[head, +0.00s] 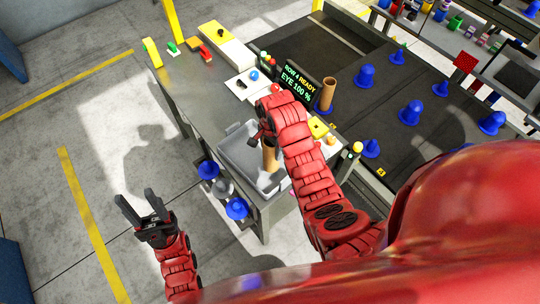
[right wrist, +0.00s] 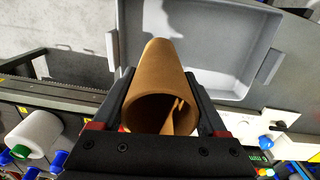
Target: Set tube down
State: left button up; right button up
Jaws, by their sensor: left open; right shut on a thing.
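A brown cardboard tube (right wrist: 155,75) is between the fingers of my right gripper (right wrist: 165,95) in the right wrist view, its open end toward the camera. In the head view the same tube (head: 270,160) shows below my right gripper (head: 264,137), over a grey bin (head: 232,151). The right gripper is shut on it. I cannot tell whether the tube touches the bin. The bin (right wrist: 210,12) also shows beyond the tube in the right wrist view. My left gripper (head: 148,205) is open and empty over the floor at the lower left.
Another brown tube (head: 327,94) stands upright near the display (head: 291,80). Several blue holders, such as one at the conveyor's middle (head: 365,76), stand on the dark conveyor (head: 402,150). Blue pieces (head: 236,208) stick out at the table's front side. The floor at left is clear.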

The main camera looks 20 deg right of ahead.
notch_tip(320, 180, down, 3)
jog(key=shift+r+p, duration=0.1)
jog(key=shift+p, duration=0.55)
jog(key=shift+f, duration=0.3)
